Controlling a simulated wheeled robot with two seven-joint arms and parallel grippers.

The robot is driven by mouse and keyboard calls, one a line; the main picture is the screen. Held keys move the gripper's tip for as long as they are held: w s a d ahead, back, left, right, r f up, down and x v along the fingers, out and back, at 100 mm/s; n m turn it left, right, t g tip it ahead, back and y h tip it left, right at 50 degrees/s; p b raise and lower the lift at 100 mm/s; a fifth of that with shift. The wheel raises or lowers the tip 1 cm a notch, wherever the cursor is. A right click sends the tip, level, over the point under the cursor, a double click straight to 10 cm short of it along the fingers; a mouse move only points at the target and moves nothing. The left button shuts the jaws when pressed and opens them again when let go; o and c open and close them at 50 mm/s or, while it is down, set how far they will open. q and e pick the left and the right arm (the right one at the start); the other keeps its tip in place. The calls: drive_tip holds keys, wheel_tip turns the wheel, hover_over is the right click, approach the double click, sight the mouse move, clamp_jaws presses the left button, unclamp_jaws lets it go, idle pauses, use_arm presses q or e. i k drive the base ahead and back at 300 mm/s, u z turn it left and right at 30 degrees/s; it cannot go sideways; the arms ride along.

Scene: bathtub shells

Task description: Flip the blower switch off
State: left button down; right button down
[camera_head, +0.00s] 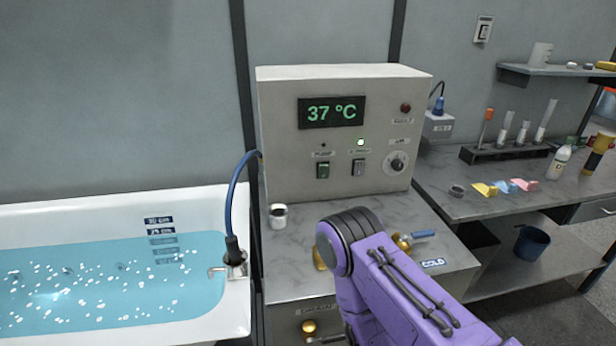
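A beige control box (345,125) stands on the grey counter, with a green "37 °C" display (332,111). My purple right arm comes in from the lower right, below the box. Neither gripper shows.
A tub (110,203) of bubbling blue water is at left, with a blue hose (238,190) rising from its rim. A side bench (440,190) at right holds a tube rack (510,153).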

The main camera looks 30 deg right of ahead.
sight(359, 171)
drive_tip(key=u, duration=0.55)
drive_tip(key=k, duration=0.45)
drive_tip(key=z, duration=0.75)
